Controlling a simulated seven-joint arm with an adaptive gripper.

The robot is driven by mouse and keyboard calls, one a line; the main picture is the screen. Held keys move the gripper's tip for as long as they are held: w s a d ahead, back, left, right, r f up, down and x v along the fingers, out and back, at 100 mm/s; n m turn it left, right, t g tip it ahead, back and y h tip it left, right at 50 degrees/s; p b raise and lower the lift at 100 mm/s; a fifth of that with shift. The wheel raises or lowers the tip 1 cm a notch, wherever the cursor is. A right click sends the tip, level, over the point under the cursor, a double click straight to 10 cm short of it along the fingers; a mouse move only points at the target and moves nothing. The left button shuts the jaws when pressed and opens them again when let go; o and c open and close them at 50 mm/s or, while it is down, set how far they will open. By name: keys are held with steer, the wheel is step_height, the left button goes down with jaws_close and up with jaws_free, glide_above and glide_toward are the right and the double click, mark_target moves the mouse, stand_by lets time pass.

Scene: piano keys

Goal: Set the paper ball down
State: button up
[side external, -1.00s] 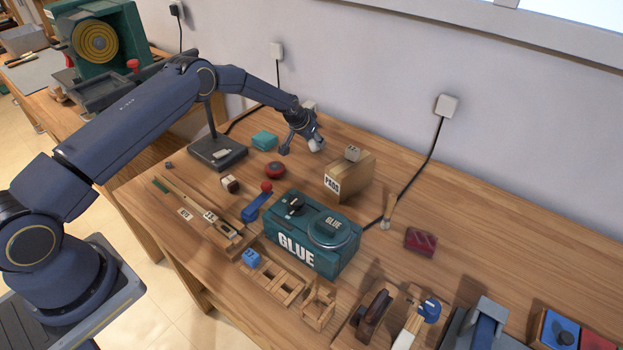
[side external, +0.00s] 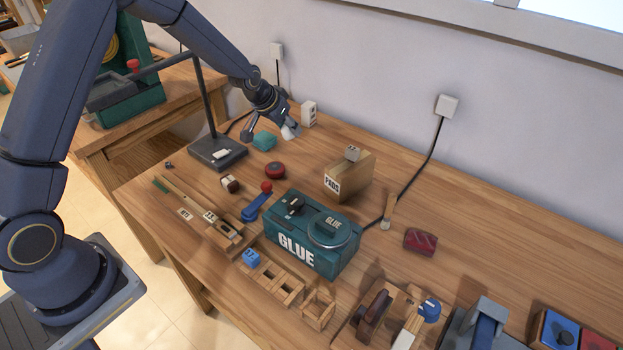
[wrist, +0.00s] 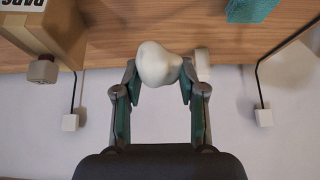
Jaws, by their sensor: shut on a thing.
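The paper ball (wrist: 160,64) is a white, lumpy lump between my gripper's two fingers in the wrist view. My gripper (side external: 271,132) is shut on it, and the ball (side external: 291,131) shows at its tip in the side view. The gripper is over the back of the wooden workbench (side external: 480,230), near the wall. I cannot tell the exact gap between the ball and the bench.
A white block (side external: 309,113) stands against the wall just right of my gripper. A red round thing (side external: 275,170) and the green GLUE box (side external: 300,250) are nearer the front. A lamp stand (side external: 217,152) is at left.

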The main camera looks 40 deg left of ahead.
steer(key=s+a+n+y, duration=0.15)
steer(key=s+a, duration=0.25)
steer(key=a, duration=0.6)
steer(key=s+a+n+y, duration=0.1)
steer(key=s+a+n, duration=0.25)
steer(key=a, duration=0.65)
steer(key=w+a+f, duration=0.1)
steer(key=w+f, duration=0.1)
steer(key=w, duration=0.1)
steer(key=w+a+f, duration=0.2)
steer(key=w+f, duration=0.1)
steer(key=w, duration=0.1)
steer(key=w+a+f, duration=0.2)
steer(key=w+f, duration=0.1)
steer(key=w, duration=0.1)
steer(key=shift+w+a, duration=0.1)
steer(key=shift+x, duration=0.9)
steer(key=shift+f+m+g, duration=0.3)
steer(key=shift+f, duration=1)
steer(key=shift+f, duration=0.1)
steer(key=o, duration=0.7)
